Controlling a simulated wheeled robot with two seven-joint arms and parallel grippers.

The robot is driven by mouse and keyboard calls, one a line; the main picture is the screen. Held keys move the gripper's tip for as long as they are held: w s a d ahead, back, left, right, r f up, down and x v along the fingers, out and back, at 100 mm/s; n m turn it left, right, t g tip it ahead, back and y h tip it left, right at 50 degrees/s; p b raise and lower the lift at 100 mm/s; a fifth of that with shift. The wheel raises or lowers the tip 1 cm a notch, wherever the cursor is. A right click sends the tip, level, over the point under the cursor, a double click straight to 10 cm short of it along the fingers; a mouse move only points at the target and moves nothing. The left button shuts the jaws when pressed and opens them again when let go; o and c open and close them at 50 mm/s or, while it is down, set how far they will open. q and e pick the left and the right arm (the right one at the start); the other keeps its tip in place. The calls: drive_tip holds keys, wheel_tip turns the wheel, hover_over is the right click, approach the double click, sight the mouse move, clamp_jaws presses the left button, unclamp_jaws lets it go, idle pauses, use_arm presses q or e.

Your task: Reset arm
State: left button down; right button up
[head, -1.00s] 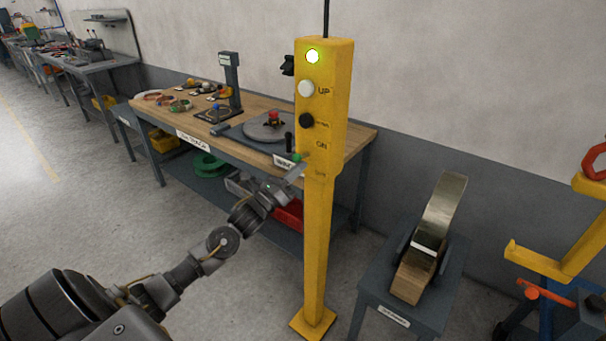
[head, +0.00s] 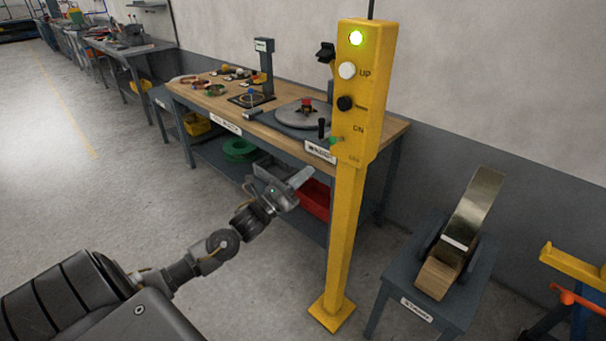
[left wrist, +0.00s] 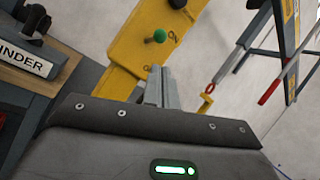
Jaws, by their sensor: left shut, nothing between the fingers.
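My left arm comes in from the lower left in the head view. Its gripper (head: 300,178) is shut and empty, apart from the yellow control post (head: 346,235) and to the left of it. In the left wrist view the shut fingers (left wrist: 160,80) point at the post's yellow box (left wrist: 150,35), below a green knob (left wrist: 159,36). My right gripper is not in view.
A wooden-topped workbench (head: 395,130) stands behind the post, with a round grey plate (head: 290,117) and small parts on it. A red bin (head: 316,200) is on its lower shelf. A grey stand with a metal strip (head: 478,205) is at right. Open floor lies left.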

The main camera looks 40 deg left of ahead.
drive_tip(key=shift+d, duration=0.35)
